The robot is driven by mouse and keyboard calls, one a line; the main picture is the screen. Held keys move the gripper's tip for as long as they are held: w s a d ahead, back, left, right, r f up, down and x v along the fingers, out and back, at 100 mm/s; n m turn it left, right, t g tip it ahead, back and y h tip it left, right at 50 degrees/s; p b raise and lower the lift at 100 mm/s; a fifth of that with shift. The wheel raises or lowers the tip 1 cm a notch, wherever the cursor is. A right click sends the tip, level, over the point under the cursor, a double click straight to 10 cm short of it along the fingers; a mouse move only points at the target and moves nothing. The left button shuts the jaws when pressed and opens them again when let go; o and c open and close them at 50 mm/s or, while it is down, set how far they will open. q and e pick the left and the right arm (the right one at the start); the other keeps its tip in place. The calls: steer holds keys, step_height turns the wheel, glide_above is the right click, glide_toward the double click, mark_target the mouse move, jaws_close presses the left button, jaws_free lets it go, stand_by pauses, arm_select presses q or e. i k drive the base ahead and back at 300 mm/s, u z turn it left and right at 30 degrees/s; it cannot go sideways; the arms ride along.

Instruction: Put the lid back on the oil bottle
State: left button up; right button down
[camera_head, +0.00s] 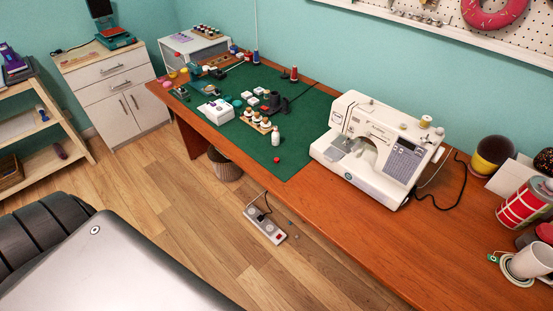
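A small white bottle (275,137), which looks like the oil bottle, stands upright on the green mat (294,141) on the wooden table. Its top is too small to make out clearly. A small red piece (277,160), which looks like the lid, lies on the mat in front of the bottle, near the table's front edge and apart from the bottle. Neither of my grippers is in view. Only a grey and black part of my own body shows at the bottom left.
A white sewing machine (376,147) stands right of the bottle. A rack of small bottles (257,121) and a black object (272,102) are behind it. The front right tabletop (400,240) is bare.

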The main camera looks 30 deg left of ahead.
mark_target(275, 135)
steer(key=k, duration=1.35)
steer(key=u, duration=0.7)
steer(key=i, duration=1.2)
steer(key=z, duration=0.6)
steer(key=i, duration=0.5)
steer(key=z, duration=0.6)
